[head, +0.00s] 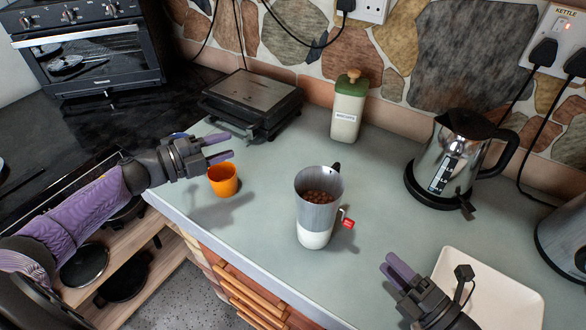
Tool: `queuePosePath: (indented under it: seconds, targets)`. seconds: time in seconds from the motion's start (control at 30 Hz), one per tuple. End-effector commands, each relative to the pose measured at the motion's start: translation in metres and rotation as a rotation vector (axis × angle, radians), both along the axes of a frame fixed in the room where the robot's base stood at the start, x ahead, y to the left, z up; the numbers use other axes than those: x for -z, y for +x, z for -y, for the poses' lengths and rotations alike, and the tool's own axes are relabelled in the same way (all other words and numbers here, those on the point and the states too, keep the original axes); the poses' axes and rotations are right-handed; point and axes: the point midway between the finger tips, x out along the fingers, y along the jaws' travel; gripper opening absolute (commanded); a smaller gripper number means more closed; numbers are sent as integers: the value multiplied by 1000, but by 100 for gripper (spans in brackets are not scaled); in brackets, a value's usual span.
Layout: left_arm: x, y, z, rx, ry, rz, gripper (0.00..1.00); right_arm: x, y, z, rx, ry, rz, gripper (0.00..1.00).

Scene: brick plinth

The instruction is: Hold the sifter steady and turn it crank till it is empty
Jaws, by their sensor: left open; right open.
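The sifter (317,208) stands upright near the front edge of the grey-green worktop, in the middle of the head view. It is a metal cylinder with a white lower part, and brown round pieces (319,197) lie inside it. A crank with a red knob (348,223) sticks out at its right side, and a dark handle shows behind its rim. My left gripper (229,147) is open and empty, left of the sifter and above an orange cup. My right gripper (392,268) is open and empty, to the right and nearer than the sifter, apart from it.
The orange cup (223,181) stands left of the sifter. A cream tray (514,291) lies at the lower right beside my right gripper. A kettle (455,155), a green-topped canister (348,108) and a dark grill (250,99) stand farther back. The worktop around the sifter is clear.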

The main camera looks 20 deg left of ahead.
Motion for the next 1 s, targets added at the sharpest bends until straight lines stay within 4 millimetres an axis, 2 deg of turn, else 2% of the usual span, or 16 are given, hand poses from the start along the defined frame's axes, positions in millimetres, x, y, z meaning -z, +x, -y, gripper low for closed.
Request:
queuePosePath:
  seconds: [0.03, 0.07, 0.1, 0.17, 0.2, 0.23, 0.3, 0.33, 0.43, 0.5, 0.57, 0.6, 0.67, 0.73, 1.0]
  targets:
    - [-22, 5, 35, 163, 120, 122, 45, 0, 0, 0, 0, 0, 0, 59]
    - [-30, 4, 59, 277, 210, 201, 45, 0, 0, 0, 0, 0, 0, 59]
    - [-37, -1, 92, 439, 333, 308, 45, 0, 0, 0, 0, 0, 0, 59]
    - [-39, -14, 141, 713, 542, 494, 45, 0, 0, 0, 0, 0, 0, 59]
    - [-36, -26, 171, 923, 707, 642, 45, 0, 0, 0, 0, 0, 0, 59]
    - [-34, -34, 187, 1075, 831, 750, 45, 0, 0, 0, 0, 0, 0, 59]
    - [-27, -47, 206, 1407, 1107, 977, 45, 0, 0, 0, 0, 0, 0, 59]
    - [-25, -50, 208, 1537, 1217, 1057, 45, 0, 0, 0, 0, 0, 0, 59]
    - [-26, -47, 202, 1900, 1533, 1237, 45, 0, 0, 0, 0, 0, 0, 59]
    - [-33, -40, 194, 2085, 1692, 1287, 45, 0, 0, 0, 0, 0, 0, 59]
    - [-39, -36, 188, 2192, 1785, 1300, 45, 0, 0, 0, 0, 0, 0, 59]
    - [-41, -34, 185, -2200, -1793, -1279, 45, 0, 0, 0, 0, 0, 0, 59]
    - [-41, -32, 183, -2174, -1772, -1240, 45, 0, 0, 0, 0, 0, 0, 59]
    - [-31, -31, 183, -2170, -1763, -1226, 45, 0, 0, 0, 0, 0, 0, 59]
    - [29, -27, 185, -2174, -1766, -1231, 45, 0, 0, 0, 0, 0, 0, 59]
